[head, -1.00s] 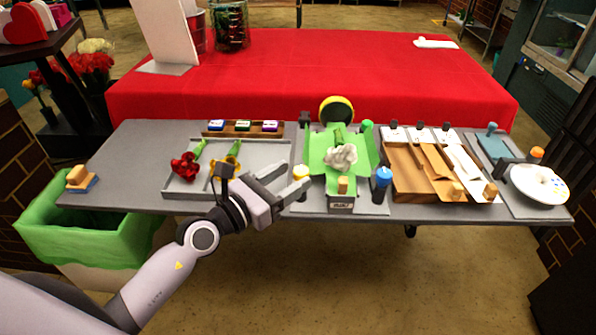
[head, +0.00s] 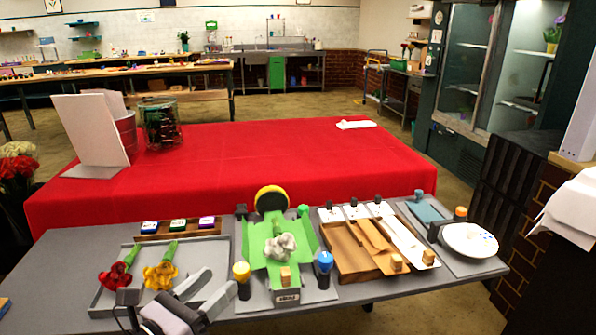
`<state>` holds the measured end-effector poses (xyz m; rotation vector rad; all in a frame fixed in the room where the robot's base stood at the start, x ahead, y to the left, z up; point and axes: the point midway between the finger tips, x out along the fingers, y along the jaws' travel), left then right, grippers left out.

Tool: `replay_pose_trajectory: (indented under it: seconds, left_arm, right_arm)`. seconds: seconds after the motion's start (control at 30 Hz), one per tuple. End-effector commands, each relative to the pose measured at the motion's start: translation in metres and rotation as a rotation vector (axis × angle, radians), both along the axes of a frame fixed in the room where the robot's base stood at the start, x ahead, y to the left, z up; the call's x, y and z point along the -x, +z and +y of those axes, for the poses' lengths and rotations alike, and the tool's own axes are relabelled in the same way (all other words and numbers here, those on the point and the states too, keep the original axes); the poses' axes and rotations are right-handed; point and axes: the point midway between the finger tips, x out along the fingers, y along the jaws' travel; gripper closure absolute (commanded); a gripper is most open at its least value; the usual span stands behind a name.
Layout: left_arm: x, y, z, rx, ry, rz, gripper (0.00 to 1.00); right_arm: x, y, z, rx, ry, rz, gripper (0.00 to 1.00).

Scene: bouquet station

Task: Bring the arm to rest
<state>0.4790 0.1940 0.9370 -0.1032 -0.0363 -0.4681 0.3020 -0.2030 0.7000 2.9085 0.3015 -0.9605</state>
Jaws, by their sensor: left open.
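My left gripper (head: 212,297) is at the lower left of the head view, over the front edge of the grey bench. Its two fingers are apart with nothing between them. My right gripper is not in view.
The grey bench (head: 60,262) carries a green fixture (head: 257,262) with a white flower (head: 281,247), blue and yellow knobs, wooden slots (head: 350,253) and a white plate (head: 469,240). A red-covered table (head: 260,150) stands behind.

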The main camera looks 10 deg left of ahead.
Motion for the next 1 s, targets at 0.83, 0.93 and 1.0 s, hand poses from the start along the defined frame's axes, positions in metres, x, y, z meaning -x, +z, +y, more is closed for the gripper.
replay_pose_trajectory:
  seconds: [0.83, 0.93, 1.0]
  left_arm:
    - [0.127, -0.088, 0.117, 2.220, 1.083, 0.415, 0.43]
    - [0.154, -0.111, 0.101, 2.346, 1.266, 0.521, 0.43]
    - [0.172, -0.123, 0.090, 2.403, 1.381, 0.591, 0.43]
  right_arm:
    - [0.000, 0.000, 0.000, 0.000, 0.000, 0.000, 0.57]
    - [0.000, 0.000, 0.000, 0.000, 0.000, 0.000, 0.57]
    - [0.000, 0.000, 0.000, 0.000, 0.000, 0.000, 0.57]
